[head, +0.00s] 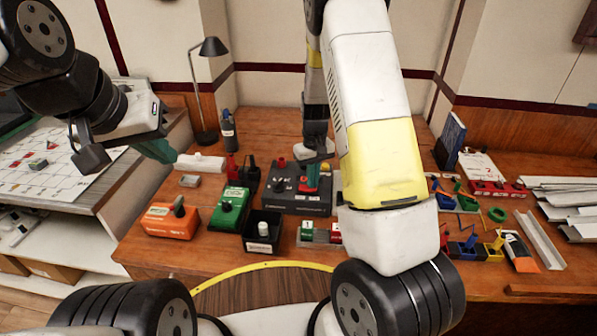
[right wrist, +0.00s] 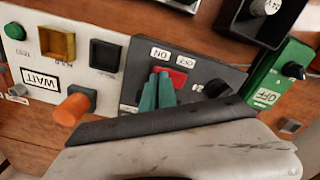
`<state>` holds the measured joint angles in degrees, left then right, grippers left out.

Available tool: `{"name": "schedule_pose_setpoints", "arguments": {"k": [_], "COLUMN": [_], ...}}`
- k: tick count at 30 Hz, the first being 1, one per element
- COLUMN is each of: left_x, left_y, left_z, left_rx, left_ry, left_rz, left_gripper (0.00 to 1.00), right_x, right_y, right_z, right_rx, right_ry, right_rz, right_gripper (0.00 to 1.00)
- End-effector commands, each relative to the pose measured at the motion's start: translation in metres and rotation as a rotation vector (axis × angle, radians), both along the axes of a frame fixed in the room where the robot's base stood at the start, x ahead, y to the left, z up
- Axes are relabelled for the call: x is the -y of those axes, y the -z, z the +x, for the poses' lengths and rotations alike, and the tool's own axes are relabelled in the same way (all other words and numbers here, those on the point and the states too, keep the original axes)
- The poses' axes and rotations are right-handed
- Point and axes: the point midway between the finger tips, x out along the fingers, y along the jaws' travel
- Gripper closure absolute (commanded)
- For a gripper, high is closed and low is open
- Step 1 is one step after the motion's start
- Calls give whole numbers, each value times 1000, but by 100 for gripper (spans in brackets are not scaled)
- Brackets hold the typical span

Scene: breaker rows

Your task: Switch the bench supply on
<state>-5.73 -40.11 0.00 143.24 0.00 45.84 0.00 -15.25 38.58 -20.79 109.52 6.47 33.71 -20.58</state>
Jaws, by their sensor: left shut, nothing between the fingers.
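The bench supply appears to be the dark grey box (head: 285,203) in the middle of the bench. My right gripper (head: 312,178) is over this box. Its teal fingers (right wrist: 157,80) are together at the ON-label end of the rocker and cover part of it. I cannot tell whether they touch or press it. My left gripper (head: 168,155) is shut and empty, up at the left, away from the box.
A green box (head: 231,207), an orange box (head: 165,222) and an open black bin (head: 262,232) stand left and in front. A white panel (right wrist: 45,85) with an orange knob (right wrist: 73,108) adjoins the supply. A lamp (head: 207,90) stands behind; metal channels (head: 540,240) lie right.

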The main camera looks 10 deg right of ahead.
Motion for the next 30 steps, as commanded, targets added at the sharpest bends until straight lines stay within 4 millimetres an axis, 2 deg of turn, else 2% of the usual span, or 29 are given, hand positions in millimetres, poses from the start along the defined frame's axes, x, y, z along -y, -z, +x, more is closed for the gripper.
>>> {"name": "schedule_pose_setpoints", "arguments": {"k": [11, 30], "left_x": [0, 0], "left_y": [0, 0], "left_z": [0, 0], "left_rx": [0, 0], "left_ry": [0, 0], "left_rz": [0, 0], "left_gripper": [100, 100], "right_x": [-1, 0], "right_y": [4, -45], "right_z": [0, 0], "right_rx": [0, 2], "right_ry": [-1, -1], "right_rz": [1, 0], "right_gripper": [100, 100]}}
